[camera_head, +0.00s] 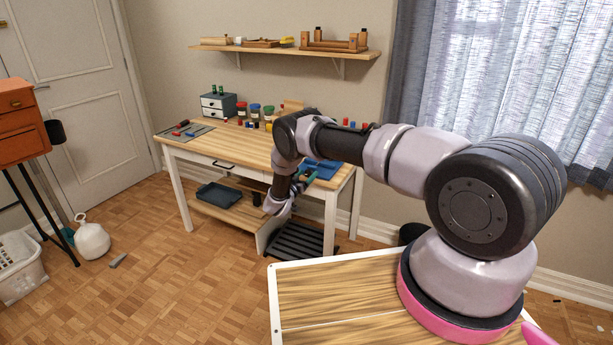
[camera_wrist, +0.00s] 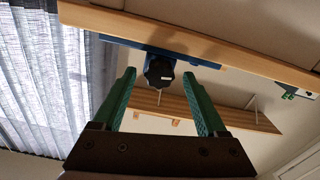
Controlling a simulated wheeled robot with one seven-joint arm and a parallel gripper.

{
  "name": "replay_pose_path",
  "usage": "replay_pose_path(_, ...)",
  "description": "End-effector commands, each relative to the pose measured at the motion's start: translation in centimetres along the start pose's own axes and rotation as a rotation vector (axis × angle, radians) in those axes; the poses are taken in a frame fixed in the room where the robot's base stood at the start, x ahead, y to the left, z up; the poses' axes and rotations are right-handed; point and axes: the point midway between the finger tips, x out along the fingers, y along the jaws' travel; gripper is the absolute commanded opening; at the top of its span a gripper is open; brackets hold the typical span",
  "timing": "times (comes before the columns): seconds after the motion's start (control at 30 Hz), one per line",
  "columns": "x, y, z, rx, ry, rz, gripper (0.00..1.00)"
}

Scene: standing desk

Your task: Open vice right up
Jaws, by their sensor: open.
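The blue vice (camera_head: 322,168) sits at the right end of the workbench, partly hidden behind my arm in the head view. In the wrist view its blue body (camera_wrist: 188,60) lies along the wooden edge, with a dark round knob (camera_wrist: 160,71) in front. My gripper (camera_head: 304,176) is at the bench's front edge by the vice. In the wrist view its two green fingers are spread, one on each side of the knob, with visible gaps. Contact with the knob is not visible. The vice's jaws cannot be made out clearly.
The workbench (camera_head: 236,146) carries a small drawer box (camera_head: 218,105), jars and tools on a mat (camera_head: 185,132). A wall shelf (camera_head: 280,48) hangs above. A wood-topped table (camera_head: 330,295) stands in front; open floor lies left.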

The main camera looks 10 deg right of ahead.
Motion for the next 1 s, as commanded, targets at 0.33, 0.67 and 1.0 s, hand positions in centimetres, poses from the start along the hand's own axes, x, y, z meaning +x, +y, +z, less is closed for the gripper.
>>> replay_pose_path(0.33,0.41,0.01,0.01,0.000,0.000,0.000,0.75)
replay_pose_path(0.67,0.39,0.01,0.01,-0.002,0.000,0.000,0.00)
replay_pose_path(1.0,0.31,-0.10,0.01,-0.118,0.001,-0.001,0.00)
